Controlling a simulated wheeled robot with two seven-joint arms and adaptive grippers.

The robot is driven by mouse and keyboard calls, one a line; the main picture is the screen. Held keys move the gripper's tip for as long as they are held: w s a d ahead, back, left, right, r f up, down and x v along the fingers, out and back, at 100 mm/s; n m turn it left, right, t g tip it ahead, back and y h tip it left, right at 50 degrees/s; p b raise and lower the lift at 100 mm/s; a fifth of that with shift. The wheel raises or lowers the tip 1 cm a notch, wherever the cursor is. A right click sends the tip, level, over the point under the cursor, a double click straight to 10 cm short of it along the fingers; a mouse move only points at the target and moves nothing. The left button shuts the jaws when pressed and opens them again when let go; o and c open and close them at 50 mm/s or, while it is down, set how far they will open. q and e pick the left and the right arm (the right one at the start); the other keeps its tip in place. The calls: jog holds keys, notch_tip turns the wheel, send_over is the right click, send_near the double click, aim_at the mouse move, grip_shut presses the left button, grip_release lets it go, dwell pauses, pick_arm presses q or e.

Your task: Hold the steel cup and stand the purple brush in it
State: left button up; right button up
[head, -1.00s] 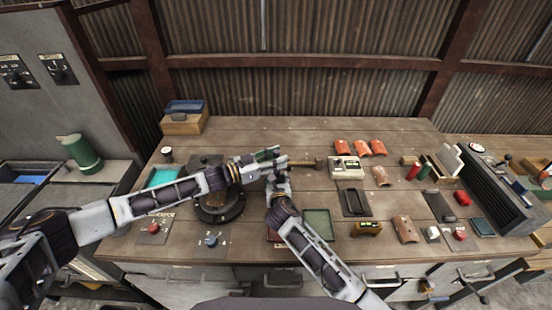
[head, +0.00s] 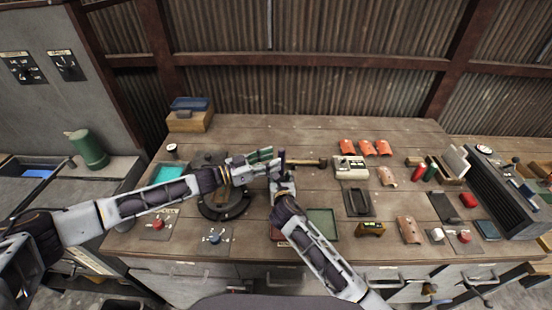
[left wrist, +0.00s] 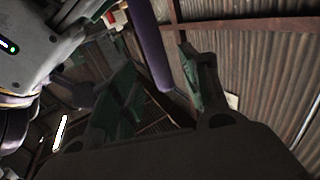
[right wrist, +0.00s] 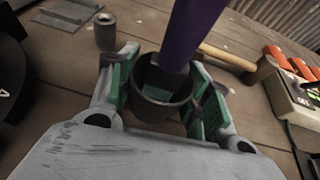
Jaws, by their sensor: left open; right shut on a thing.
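The dark steel cup (right wrist: 150,106) is between the green-padded fingers of my right gripper (right wrist: 160,92), which is shut on it. The purple brush (right wrist: 190,32) stands in the cup with its purple shaft up, tilted slightly in the right wrist view. Its dark lower end is inside the cup's rim. In the head view the brush (head: 281,160) rises above my right gripper (head: 282,184). My left gripper (head: 270,160) is beside the brush, open. In the left wrist view the brush (left wrist: 150,45) passes between the spread green fingers, with no clear contact.
A wooden-handled hammer (head: 308,162) lies just right of the grippers. A pale control box (head: 350,168) stands beyond it. A round black base (head: 224,207) is under my left forearm. A green tray (head: 322,222) lies to the right of my right forearm.

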pick_arm(q)
jog(key=v, duration=0.8)
dwell(0.9)
pick_arm(e)
jog(key=o, duration=1.1)
jog(key=shift+s, duration=0.1)
jog(key=shift+v, duration=5.85)
pick_arm(q)
jog(key=shift+s+d, duration=0.1)
jog(key=shift+s, duration=0.1)
pick_arm(e)
jog(key=shift+s, duration=0.15)
